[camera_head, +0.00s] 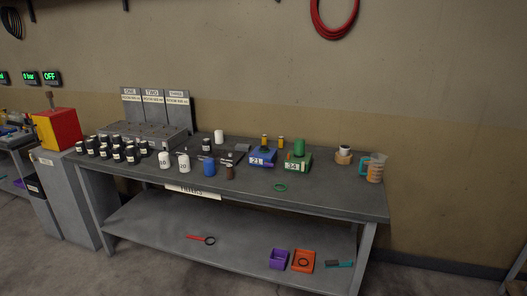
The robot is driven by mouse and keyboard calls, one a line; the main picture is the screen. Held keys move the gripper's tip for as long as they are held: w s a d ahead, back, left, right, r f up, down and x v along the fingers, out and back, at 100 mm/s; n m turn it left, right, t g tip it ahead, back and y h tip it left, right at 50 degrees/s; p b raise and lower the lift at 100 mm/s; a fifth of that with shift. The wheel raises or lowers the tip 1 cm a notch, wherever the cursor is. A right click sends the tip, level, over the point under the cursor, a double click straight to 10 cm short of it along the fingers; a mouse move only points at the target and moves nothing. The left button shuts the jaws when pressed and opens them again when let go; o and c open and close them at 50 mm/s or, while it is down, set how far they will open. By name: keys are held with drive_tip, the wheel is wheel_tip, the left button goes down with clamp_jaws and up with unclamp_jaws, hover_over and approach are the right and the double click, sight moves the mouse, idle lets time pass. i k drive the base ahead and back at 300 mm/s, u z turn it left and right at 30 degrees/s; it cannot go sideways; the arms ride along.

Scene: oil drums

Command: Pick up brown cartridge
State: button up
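A small dark brown cylinder (230,172), which looks like the brown cartridge, stands upright near the front edge of the grey workbench (330,191). It is just right of a blue cylinder (209,167) and apart from the purple-blue block (262,157) behind it to the right. My gripper is not in view.
White cylinders (184,162) and several black jars (104,150) stand to the left. The bench's front right is mostly clear. A lower shelf (230,257) holds trays.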

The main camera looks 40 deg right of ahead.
sight(229, 169)
drive_tip(key=z, duration=1.9)
drive_tip(key=k, duration=0.1)
drive_tip(key=u, duration=3.05)
drive_tip(key=i, duration=2.8)
drive_tip(key=u, duration=0.05)
